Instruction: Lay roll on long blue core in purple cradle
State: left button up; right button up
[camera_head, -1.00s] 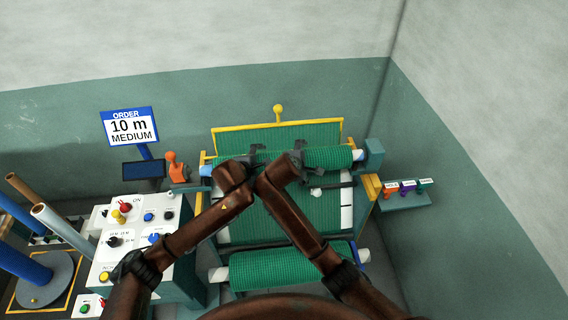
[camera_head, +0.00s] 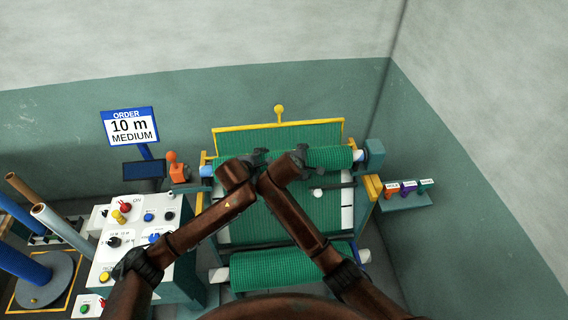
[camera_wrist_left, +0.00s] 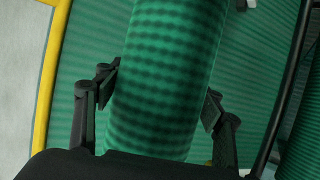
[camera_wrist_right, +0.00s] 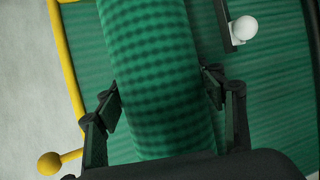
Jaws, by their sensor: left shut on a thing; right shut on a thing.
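A green netting roll (camera_head: 328,157) lies across the upper part of the machine, with a pale blue end (camera_head: 206,170) at its left and a white end (camera_head: 358,155) at its right. My left gripper (camera_head: 256,158) is shut on this roll near its middle; its fingers clasp both sides of the roll (camera_wrist_left: 165,75) in the left wrist view. My right gripper (camera_head: 298,157) is shut on the same roll a little further right; its fingers flank the roll (camera_wrist_right: 157,75) in the right wrist view. A small purple piece (camera_head: 407,187) stands on the right shelf; I cannot tell whether it is the cradle.
A second green roll (camera_head: 290,267) lies low at the front. A control panel (camera_head: 135,235) stands left, beside upright tubes (camera_head: 62,230). The right shelf (camera_head: 405,203) also bears orange and green pieces. An order sign (camera_head: 130,126) reads 10 m medium. A yellow-topped frame (camera_head: 277,123) stands behind.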

pick_arm(q)
jog(key=shift+f, duration=0.1)
jog(key=c, duration=1.1)
pick_arm(e)
jog(key=shift+d, duration=0.2)
jog(key=c, duration=1.1)
pick_arm(q)
jog(key=shift+o, duration=0.2)
jog(key=shift+r, duration=0.2)
pick_arm(e)
jog(key=shift+o, duration=0.2)
jog(key=shift+r, duration=0.15)
